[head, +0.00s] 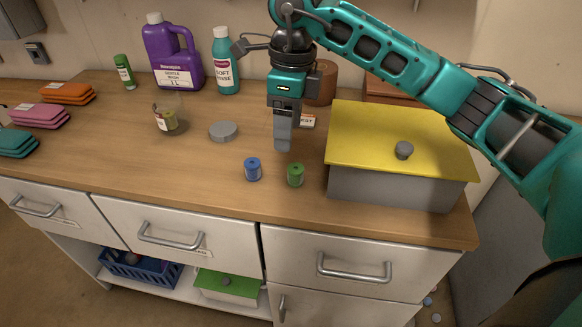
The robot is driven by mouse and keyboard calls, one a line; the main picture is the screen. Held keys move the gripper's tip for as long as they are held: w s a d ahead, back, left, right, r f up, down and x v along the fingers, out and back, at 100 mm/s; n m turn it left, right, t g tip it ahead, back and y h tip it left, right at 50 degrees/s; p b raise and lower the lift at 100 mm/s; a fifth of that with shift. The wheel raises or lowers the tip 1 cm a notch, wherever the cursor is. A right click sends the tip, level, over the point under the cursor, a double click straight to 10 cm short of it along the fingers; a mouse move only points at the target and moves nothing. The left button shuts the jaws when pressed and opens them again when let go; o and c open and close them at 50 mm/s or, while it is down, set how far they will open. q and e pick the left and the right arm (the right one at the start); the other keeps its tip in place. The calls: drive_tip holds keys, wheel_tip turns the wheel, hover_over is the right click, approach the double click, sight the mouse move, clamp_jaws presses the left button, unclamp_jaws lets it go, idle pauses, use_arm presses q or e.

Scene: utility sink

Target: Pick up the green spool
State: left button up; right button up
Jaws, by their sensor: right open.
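The green spool (295,175) stands upright on the wooden counter, just left of the grey box with the yellow lid. A blue spool (252,169) stands to its left, a short gap away. My right gripper (283,146) points down above the counter, behind the two spools and near the green one, and touches neither as far as I can see. It is open and empty, though its fingers overlap in this view. My left gripper is not in view.
The yellow-lidded box (344,186) fills the counter's right end. A grey disc (223,131), a clear jar (170,117), a purple jug (174,59) and a teal bottle (225,62) stand to the left and back. Folded cloths (40,115) lie far left. The counter's front edge is close to the spools.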

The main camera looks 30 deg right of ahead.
sight(296, 168)
drive_tip(key=shift+h, duration=0.4)
drive_tip(key=f, duration=0.4)
drive_tip(key=d+f, duration=0.1)
drive_tip(key=f, duration=0.7)
drive_tip(key=shift+w+d, duration=0.1)
drive_tip(key=shift+d, duration=0.2)
drive_tip(key=shift+c, duration=0.2)
drive_tip(key=c, duration=1.1)
